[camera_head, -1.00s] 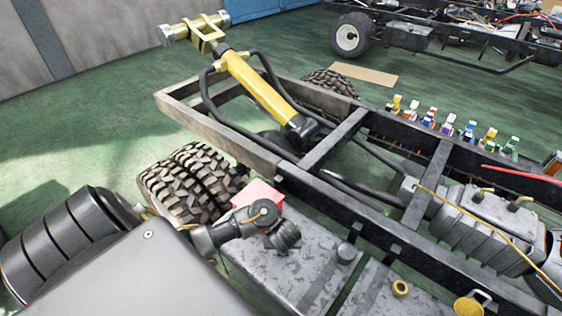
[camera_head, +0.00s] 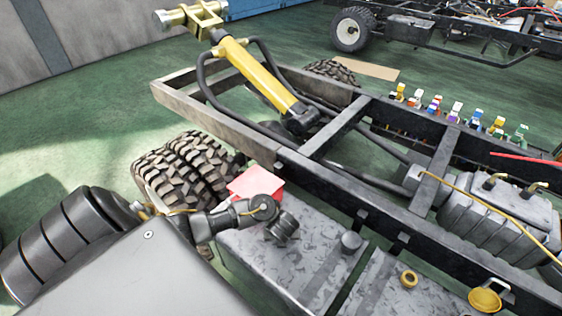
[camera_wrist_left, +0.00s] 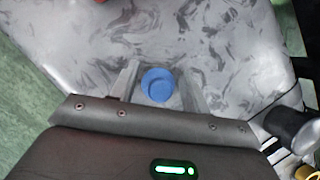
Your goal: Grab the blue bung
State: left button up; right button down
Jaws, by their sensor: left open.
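The blue bung (camera_wrist_left: 158,85) shows in the left wrist view as a round, stepped piece against the mottled grey metal tank top. It appears between the two spread fingers of my left gripper (camera_wrist_left: 158,84), which is open. How far the fingertips are above the tank top is hard to tell. In the head view my left gripper (camera_head: 283,230) points down over the near left part of the grey tank (camera_head: 310,255). The bung is hidden there behind my gripper and wrist. My right gripper is in neither view.
A red box (camera_head: 257,182) stands just behind my left wrist. A dark cap (camera_head: 351,242) sticks up from the tank, right of the gripper. A yellow ring (camera_head: 408,279) and yellow cap (camera_head: 485,299) lie farther right. The chassis rail (camera_head: 350,190) runs behind the tank.

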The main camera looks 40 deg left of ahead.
pick_arm(q)
jog(key=shift+w+a+f, duration=0.1)
jog(key=shift+f, duration=0.25)
jog(key=shift+r, duration=0.1)
jog(key=shift+c, duration=0.4)
jog(key=c, duration=0.7)
jog(key=shift+r, duration=0.1)
